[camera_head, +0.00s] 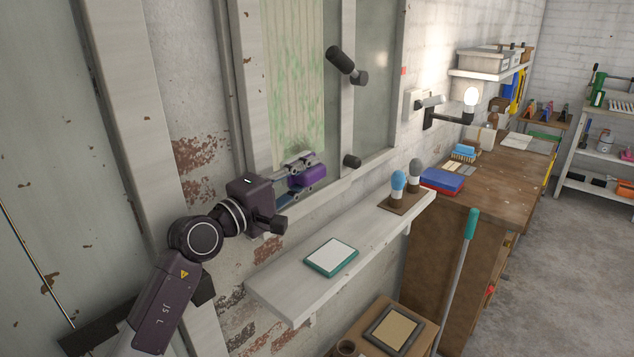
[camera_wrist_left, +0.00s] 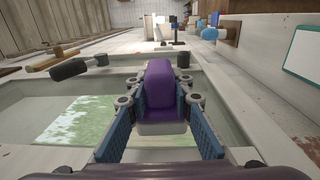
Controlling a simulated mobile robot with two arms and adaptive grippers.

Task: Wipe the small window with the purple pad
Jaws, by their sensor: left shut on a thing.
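My left gripper (camera_head: 304,174) is shut on the purple pad (camera_head: 308,178), with its blue-lined fingers on either side of it. In the left wrist view the pad (camera_wrist_left: 160,88) sits between the fingers and shows a pale lower edge. The small window (camera_head: 373,75) is set in a pale frame, and its left pane carries streaky green grime (camera_head: 292,75). The gripper and pad are at the lower part of this pane. I cannot tell whether the pad touches the glass. The grime also shows in the left wrist view (camera_wrist_left: 75,122), left of the pad.
Dark knobs (camera_head: 345,63) stick out at the window frame. A wooden workbench (camera_head: 510,180) stands to the right, with a teal-handled pole (camera_head: 471,225) leaning there.

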